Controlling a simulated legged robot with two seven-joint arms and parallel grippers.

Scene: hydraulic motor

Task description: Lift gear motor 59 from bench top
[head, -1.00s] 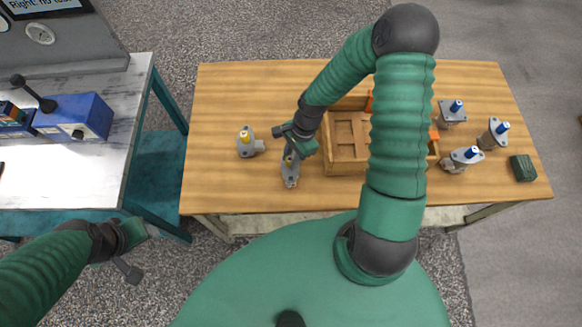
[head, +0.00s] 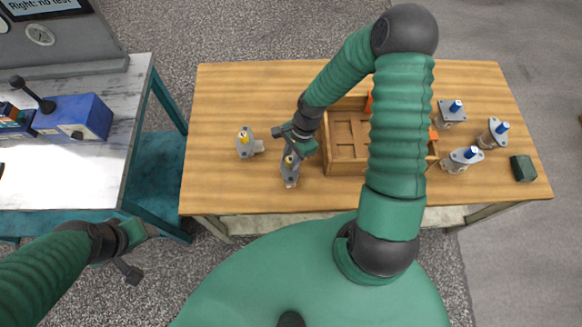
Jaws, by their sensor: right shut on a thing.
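A grey gear motor with a yellow shaft (head: 290,178) is at the front left part of the wooden bench top (head: 220,95). My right gripper (head: 290,158) is shut on its upper part, around the yellow shaft. I cannot tell whether the motor touches the bench. No number is readable on either motor. My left gripper (head: 146,232) is off the bench at the lower left, and its jaws are too unclear to judge.
A wooden box with compartments (head: 345,182) stands mid-bench, partly hidden by my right arm. Motors with blue shafts (head: 452,108) and a dark green block (head: 522,168) are at the right. A second table (head: 105,165) with a blue device (head: 78,115) is left.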

